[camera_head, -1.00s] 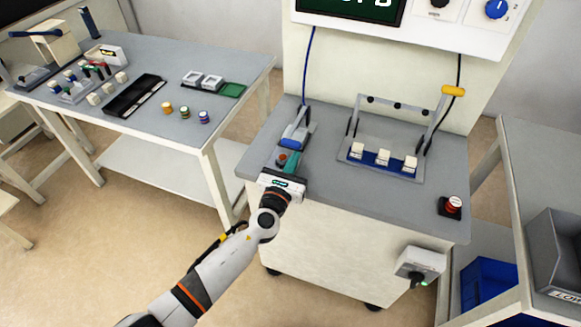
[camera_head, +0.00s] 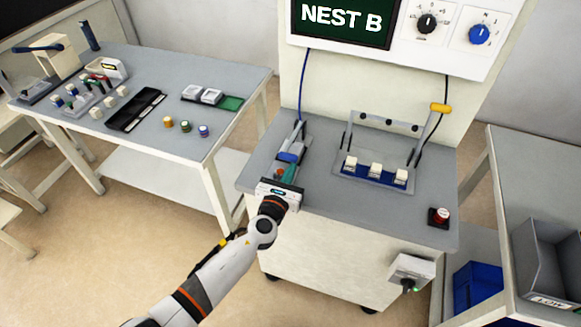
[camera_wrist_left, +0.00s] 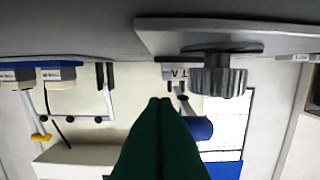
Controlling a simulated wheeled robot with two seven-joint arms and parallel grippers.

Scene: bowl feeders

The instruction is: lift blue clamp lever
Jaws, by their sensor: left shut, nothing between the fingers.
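The blue clamp lever (camera_head: 291,156) is at the left side of the grey bench top, in a small fixture, its blue grip facing me. My left gripper (camera_head: 292,167) is just in front of it, its green fingers pointing at the lever. The fingers are shut and empty. In the left wrist view, which is upside down, the closed green fingertips (camera_wrist_left: 160,101) show beside the blue lever grip (camera_wrist_left: 198,128), partly overlapping it in the picture. I cannot tell whether they touch. My right gripper is not in view.
A dark knurled knob (camera_wrist_left: 218,80) stands close to the fingers in the wrist view. Right of the lever is a fixture with white blocks (camera_head: 375,169) and a yellow-ended handle (camera_head: 440,108). A red button (camera_head: 439,215) sits at the front right. The bench between is clear.

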